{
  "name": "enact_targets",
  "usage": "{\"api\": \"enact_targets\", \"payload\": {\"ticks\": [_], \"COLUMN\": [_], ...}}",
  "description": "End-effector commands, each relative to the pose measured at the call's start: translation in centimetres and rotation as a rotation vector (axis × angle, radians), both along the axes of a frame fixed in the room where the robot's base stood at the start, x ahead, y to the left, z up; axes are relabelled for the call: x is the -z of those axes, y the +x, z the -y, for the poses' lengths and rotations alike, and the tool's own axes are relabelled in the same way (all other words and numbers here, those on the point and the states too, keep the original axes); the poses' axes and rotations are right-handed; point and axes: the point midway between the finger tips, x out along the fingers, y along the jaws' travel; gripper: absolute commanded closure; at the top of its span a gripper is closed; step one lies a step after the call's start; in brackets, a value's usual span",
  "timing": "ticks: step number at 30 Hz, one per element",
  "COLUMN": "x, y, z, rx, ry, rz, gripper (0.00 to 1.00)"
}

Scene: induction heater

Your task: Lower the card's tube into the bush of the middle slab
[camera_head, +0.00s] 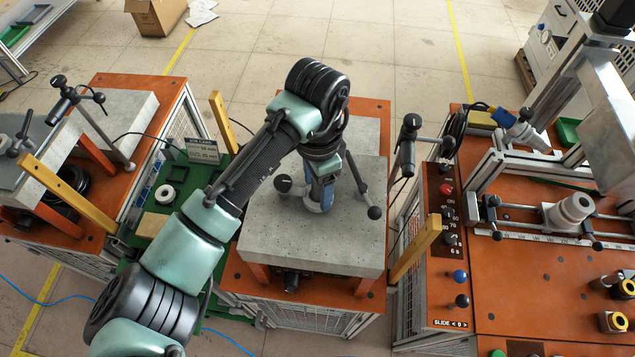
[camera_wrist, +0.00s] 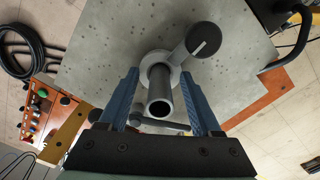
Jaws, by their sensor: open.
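The middle slab (camera_head: 310,243) is a grey speckled block on an orange stand; it also fills much of the wrist view (camera_wrist: 110,45). A pale round bush (camera_wrist: 147,62) sits on it. A grey hollow tube (camera_wrist: 160,92) stands at the bush, its open end towards the wrist camera; it looks set in the bush, but how deep I cannot tell. My gripper (camera_wrist: 159,76) is open, its blue fingers on either side of the tube, with gaps. In the head view my gripper (camera_head: 322,186) hides most of the tube. The job card (camera_head: 202,150) stands left; its print is too small to read surely.
A black-knobbed lever (camera_wrist: 203,40) rises close beside the bush. A clamp stand (camera_head: 408,145) is right of the slab. Yellow posts (camera_head: 415,250) flank the stand. An orange bench (camera_head: 540,300) with a slide and knobs is at right; another slab (camera_head: 115,120) is at left.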

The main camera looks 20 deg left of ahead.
Motion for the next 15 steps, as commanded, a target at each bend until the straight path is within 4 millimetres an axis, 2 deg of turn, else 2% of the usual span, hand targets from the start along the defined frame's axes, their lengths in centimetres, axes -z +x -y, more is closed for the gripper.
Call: {"api": "enact_targets", "payload": {"ticks": [5, 8, 15], "x": [-1.0, -2.6, -8.6], "y": [0.1, 0.1, 0.1], "z": [0.0, 0.0, -0.2], "rx": [0.0, 0.002, 0.001], "ry": [0.0, 0.002, 0.007], "rz": [0.003, 0.006, 0.004], "gripper": [0.35, 0.35, 0.35]}}
